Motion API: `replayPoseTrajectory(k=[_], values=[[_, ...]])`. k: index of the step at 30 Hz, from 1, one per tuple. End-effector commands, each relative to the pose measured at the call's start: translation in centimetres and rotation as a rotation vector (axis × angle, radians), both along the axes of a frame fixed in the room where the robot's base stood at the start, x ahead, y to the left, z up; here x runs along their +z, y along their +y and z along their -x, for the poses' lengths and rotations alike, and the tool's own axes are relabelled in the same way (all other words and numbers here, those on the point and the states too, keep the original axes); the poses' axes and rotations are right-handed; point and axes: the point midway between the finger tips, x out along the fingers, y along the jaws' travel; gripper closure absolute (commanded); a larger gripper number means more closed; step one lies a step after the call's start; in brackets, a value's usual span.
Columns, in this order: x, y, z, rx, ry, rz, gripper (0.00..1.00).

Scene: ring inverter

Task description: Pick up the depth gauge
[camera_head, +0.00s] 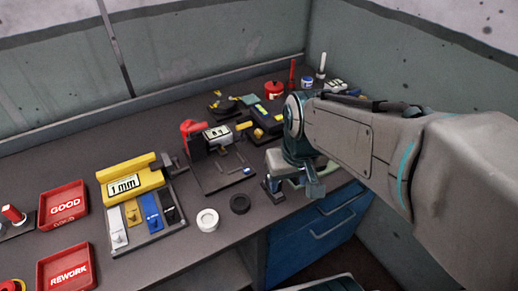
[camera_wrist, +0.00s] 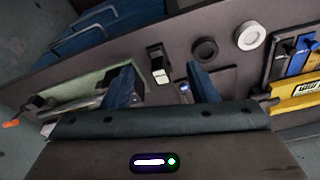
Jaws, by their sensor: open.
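A small black-and-white tool (camera_wrist: 160,68) lies near the front edge of the bench, and I take it for the depth gauge, though it is too small to be sure. In the head view it shows at the front edge (camera_head: 272,188), right of the black ring and partly beside my gripper. My gripper (camera_wrist: 159,80) is open and empty, with its two blue fingers apart. In the wrist view the tool appears between and beyond the fingertips. In the head view my gripper (camera_head: 300,186) hangs over the front edge area, and the arm hides part of the bench.
A black ring (camera_head: 240,204) and a white ring (camera_head: 207,219) lie left of the tool. A green tray (camera_wrist: 75,87) with parts is close to my gripper. A yellow 1 mm device (camera_head: 132,178), a red-and-black stand (camera_head: 196,142) and red bins (camera_head: 63,205) stand further left. Blue drawers (camera_head: 320,235) are below.

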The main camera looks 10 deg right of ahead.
Motion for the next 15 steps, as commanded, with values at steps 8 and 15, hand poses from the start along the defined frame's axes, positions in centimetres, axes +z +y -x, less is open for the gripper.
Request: replayPoseTrajectory(k=[8, 15], values=[[0.7, 0.2, -6.7, 0.165, 0.124, 0.015, 0.47], [-0.3, -0.1, -10.0, 0.245, 0.183, 0.040, 0.47]])
